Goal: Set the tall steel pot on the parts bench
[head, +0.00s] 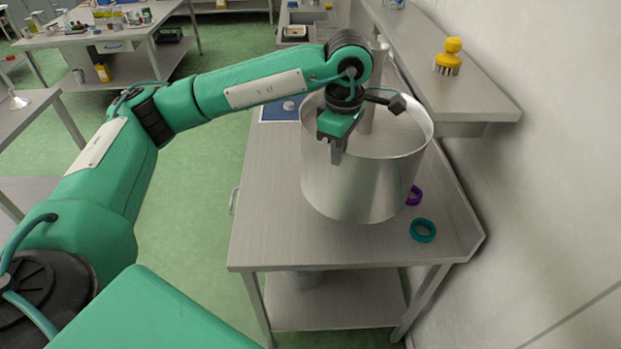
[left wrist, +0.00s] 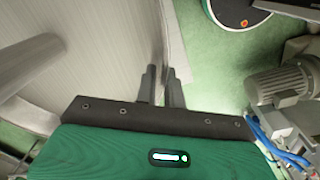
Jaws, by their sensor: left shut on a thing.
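The tall steel pot (head: 362,190) is a wide, open silver cylinder, upright at the bench in the head view. My left gripper (head: 338,152) is shut on the near left part of its rim, fingers pointing down. In the left wrist view the two fingers (left wrist: 163,85) pinch the thin pot wall (left wrist: 166,40) between them. The steel bench (head: 270,225) lies under the pot. I cannot tell whether the pot's base touches the top or hangs slightly above it. My right gripper is not in view.
A teal ring (head: 423,230) and a partly hidden purple ring (head: 414,195) lie close right of the pot. A blue item (head: 278,109) lies behind left. A wall shelf (head: 455,95) holds a yellow brush (head: 449,57). The bench's front left is clear.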

